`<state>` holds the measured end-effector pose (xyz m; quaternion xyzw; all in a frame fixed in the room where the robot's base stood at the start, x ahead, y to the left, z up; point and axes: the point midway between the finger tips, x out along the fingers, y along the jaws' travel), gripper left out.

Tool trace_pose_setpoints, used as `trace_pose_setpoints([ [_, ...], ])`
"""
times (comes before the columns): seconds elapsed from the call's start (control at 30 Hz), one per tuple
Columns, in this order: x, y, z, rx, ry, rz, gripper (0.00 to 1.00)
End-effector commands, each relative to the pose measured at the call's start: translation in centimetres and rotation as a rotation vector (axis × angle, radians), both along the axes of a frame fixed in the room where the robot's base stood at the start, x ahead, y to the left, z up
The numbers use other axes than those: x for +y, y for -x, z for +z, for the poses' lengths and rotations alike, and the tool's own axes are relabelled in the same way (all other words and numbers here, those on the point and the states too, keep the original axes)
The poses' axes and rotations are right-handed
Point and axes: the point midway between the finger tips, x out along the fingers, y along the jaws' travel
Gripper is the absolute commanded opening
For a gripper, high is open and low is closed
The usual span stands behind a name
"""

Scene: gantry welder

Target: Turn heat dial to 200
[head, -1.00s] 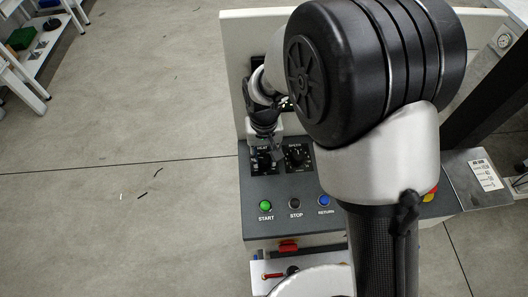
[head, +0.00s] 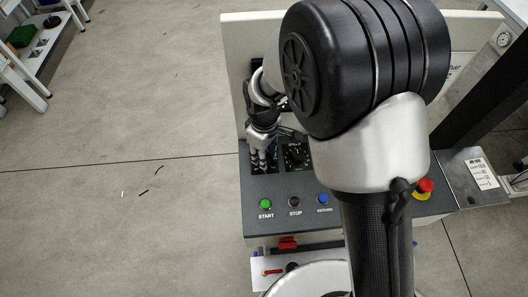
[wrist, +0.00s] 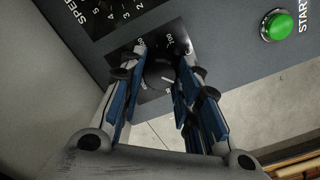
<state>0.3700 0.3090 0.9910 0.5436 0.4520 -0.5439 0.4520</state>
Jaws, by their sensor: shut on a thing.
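The heat dial (wrist: 160,73) is a dark round knob on a black scale plate, between my fingers in the wrist view. A short white mark shows on it, and small scale numbers surround it. My fingers cover part of the scale, so I cannot tell the exact setting. My gripper (wrist: 160,62) has blue-padded fingers on both sides of the knob and is shut on it. In the head view my gripper (head: 262,157) points down at the left dial of the dark control panel (head: 340,218) and hides most of that dial.
The speed dial (head: 296,154) sits just right of the heat dial. A green START button (head: 265,204), a black STOP button (head: 294,202) and a blue RETURN button (head: 323,199) lie in front. A red emergency stop (head: 425,186) is at right. A pale upright panel (head: 236,75) stands behind.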

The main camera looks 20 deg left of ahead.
Motion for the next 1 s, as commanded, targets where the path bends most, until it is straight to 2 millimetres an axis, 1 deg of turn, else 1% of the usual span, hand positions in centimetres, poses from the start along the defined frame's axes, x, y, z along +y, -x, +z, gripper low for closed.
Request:
trace_pose_setpoints([
  [0.1, 0.05, -0.04, 0.06, -0.001, -0.001, 0.051, 0.06],
  [0.3, 0.05, -0.04, 0.04, -0.001, -0.002, 0.1, 0.06],
  [0.8, 0.07, -0.05, 0.04, -0.002, -0.002, 0.116, 0.06],
  [0.83, 0.07, -0.05, 0.04, -0.002, -0.002, 0.116, 0.32],
  [1.0, 0.06, -0.03, 0.03, -0.001, -0.001, 0.115, 0.44],
])
